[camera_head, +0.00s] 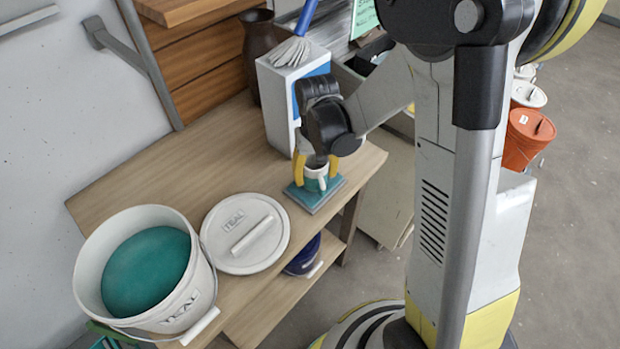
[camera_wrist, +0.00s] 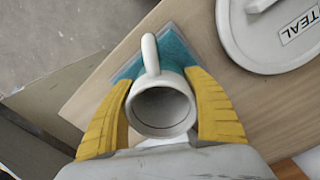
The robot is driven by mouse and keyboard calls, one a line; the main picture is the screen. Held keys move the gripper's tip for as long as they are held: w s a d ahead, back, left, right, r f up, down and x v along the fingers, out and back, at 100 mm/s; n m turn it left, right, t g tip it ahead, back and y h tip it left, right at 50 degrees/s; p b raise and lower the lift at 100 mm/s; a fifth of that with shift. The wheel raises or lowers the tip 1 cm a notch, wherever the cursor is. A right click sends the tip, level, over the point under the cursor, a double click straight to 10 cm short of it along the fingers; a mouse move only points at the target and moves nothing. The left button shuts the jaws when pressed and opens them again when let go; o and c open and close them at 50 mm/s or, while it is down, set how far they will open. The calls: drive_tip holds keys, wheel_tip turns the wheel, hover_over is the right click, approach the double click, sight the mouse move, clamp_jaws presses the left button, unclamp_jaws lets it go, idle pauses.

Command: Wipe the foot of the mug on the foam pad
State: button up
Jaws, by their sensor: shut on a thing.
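The mug (camera_head: 317,180) is pale with a teal band showing in the head view. It stands upright at the foam pad (camera_head: 327,200), a teal square near the table's right end. The wrist view looks down into the open, empty mug (camera_wrist: 160,109), its handle pointing up in the picture; the teal pad (camera_wrist: 122,70) shows beneath. My gripper (camera_head: 317,172) is shut on the mug, with a yellow finger on each side, as the wrist view also shows (camera_wrist: 162,125). Whether the mug's foot touches the pad is hidden.
A white bucket of teal glaze (camera_head: 85,275) stands at the table's left front. Its white lid (camera_head: 270,255), marked TEAL, lies between bucket and pad. A white and blue box (camera_head: 275,105) stands close behind the gripper. The wooden table (camera_head: 165,175) is clear at back left.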

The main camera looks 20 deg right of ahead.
drive_tip(key=shift+w+d, duration=0.5)
drive_tip(key=shift+d, duration=0.4)
drive_tip(key=shift+w+d, duration=0.5)
drive_tip(key=shift+d, duration=0.4)
wheel_tip(320, 180, up, 7)
drive_tip(key=p, duration=0.4)
drive_tip(key=shift+f, duration=0.15)
